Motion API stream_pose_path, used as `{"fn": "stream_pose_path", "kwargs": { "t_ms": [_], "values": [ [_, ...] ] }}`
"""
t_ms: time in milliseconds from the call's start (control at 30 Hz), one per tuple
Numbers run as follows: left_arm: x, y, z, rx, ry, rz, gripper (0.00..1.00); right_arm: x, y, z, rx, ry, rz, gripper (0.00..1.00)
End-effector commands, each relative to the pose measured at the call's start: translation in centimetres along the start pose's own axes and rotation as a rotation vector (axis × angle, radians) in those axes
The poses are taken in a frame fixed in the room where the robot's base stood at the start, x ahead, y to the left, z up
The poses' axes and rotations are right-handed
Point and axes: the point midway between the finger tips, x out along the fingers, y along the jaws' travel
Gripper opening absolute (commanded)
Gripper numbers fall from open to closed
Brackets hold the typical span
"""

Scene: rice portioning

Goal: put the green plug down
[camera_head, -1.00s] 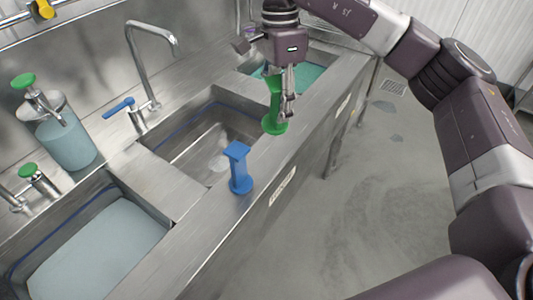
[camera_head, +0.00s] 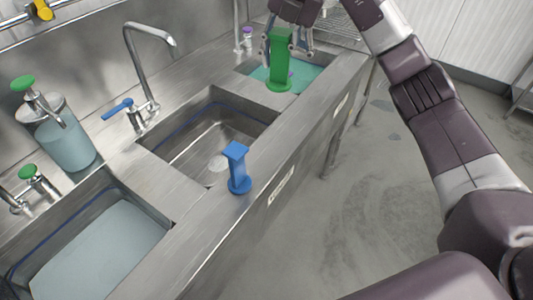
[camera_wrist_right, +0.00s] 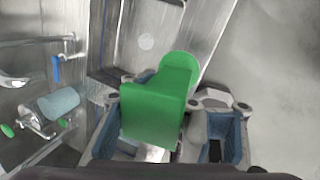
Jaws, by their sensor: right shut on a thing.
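The green plug (camera_head: 280,60) is upright at the far sink, with its round base low and its square top up. My right gripper (camera_head: 291,46) is shut on the green plug behind its upper part. In the right wrist view the green plug (camera_wrist_right: 160,112) sits between the fingers of my right gripper (camera_wrist_right: 150,110). In the head view its base appears over the near edge of the far basin; whether it touches anything cannot be told. My left gripper is not in view.
A blue plug (camera_head: 237,168) stands on the counter's front rim beside the empty middle basin (camera_head: 190,150). The near basin (camera_head: 95,255) and far basin (camera_head: 318,74) hold bluish water. Faucets (camera_head: 135,50) and a soap dispenser (camera_head: 68,145) line the back.

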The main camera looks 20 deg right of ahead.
Motion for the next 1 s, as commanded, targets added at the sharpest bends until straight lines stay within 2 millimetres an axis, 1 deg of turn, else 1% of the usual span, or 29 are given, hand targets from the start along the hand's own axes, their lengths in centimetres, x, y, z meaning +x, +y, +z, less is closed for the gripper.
{"fn": "stream_pose_path", "kwargs": {
  "t_ms": [33, 133, 267, 333, 467, 700, 800, 900, 1000],
  "values": [
    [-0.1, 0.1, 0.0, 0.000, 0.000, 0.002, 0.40, 0.0, 0.1, 0.2, 0.055, -0.019, 0.003, 0.00],
    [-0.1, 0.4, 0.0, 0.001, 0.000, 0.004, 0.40, 0.0, 0.1, 0.5, 0.147, -0.050, 0.006, 0.00],
    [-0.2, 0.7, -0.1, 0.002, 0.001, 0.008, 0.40, 0.3, 0.0, 0.7, 0.204, -0.068, 0.008, 0.00],
    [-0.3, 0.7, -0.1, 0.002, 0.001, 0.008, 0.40, 1.2, -0.3, 0.7, 0.215, -0.069, 0.005, 0.00],
    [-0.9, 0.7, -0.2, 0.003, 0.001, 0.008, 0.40, 3.9, -1.2, 0.5, 0.216, -0.067, 0.003, 0.00],
    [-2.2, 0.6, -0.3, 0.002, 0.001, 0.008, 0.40, 9.9, -3.1, 0.1, 0.215, -0.065, 0.003, 0.00],
    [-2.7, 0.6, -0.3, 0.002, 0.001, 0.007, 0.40, 12.1, -3.8, 0.1, 0.213, -0.066, 0.004, 0.00],
    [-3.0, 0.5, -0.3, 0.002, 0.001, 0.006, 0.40, 13.7, -4.3, 0.0, 0.213, -0.068, 0.006, 0.00],
    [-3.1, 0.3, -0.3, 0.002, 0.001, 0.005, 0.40, 14.7, -4.5, 0.0, 0.212, -0.069, 0.008, 0.00]
  ]
}}
